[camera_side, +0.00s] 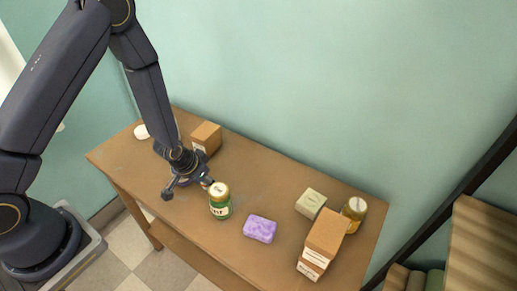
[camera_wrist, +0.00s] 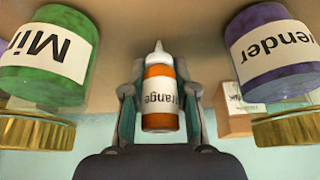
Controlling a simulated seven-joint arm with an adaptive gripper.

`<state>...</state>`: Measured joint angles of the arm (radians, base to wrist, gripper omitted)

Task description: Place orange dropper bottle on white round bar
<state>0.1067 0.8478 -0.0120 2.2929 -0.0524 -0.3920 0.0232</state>
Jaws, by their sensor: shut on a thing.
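The orange dropper bottle (camera_wrist: 159,103) has a white tip and a label reading "range", and it sits between my fingers in the wrist view. My gripper (camera_wrist: 160,80) is shut on it. In the side view my gripper (camera_side: 187,184) is low over the left half of the table, just left of a green jar (camera_side: 220,205); the bottle is hard to make out there.
The wrist view shows the green jar (camera_wrist: 45,60) left and a purple jar (camera_wrist: 270,55) right of the bottle. A brown box (camera_side: 206,137) stands behind my gripper. A purple bar (camera_side: 260,229), green bar (camera_side: 311,203), taller box (camera_side: 323,243) and amber jar (camera_side: 354,212) are rightward.

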